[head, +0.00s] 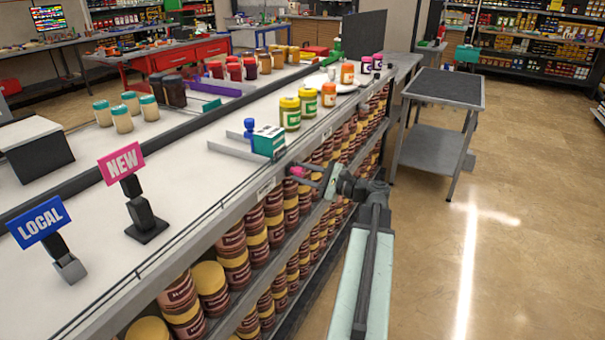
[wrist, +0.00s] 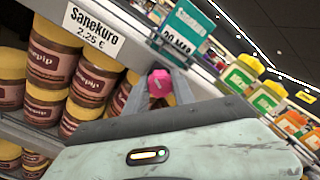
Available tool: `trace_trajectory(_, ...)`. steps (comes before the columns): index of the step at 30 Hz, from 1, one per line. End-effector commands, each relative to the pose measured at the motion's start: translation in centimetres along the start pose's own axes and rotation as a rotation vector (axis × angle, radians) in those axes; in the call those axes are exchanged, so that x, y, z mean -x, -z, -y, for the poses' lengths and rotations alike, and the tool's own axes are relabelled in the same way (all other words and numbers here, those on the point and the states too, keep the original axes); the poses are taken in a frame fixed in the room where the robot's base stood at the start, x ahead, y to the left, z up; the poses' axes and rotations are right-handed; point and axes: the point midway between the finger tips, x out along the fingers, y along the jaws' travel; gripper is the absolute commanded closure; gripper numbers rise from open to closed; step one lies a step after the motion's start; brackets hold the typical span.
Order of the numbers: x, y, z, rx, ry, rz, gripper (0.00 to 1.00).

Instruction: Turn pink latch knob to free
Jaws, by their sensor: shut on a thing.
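The pink latch knob (head: 297,171) is at the front edge of the counter, just below a teal and white box (head: 268,141). My gripper (head: 312,175) reaches it from the right. In the wrist view the pink knob (wrist: 160,83) sits between my two grey fingers (wrist: 159,88), which are shut on it. The teal box (wrist: 186,30) is right behind and above the knob in that view. Which way the latch is turned cannot be told.
Jars with yellow lids (head: 210,285) fill the shelves under the counter. Yellow and orange jars (head: 290,113) stand on the counter behind the box. NEW (head: 122,160) and LOCAL (head: 39,222) signs stand at the left. A grey cart (head: 440,92) stands right, beside open floor (head: 520,220).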

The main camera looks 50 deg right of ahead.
Motion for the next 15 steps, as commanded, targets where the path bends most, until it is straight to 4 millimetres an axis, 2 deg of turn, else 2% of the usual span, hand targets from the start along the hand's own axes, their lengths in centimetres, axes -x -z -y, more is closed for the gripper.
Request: trace_trajectory(15,0.00,0.03,-0.09,0.412,-0.002,-0.001,1.00)
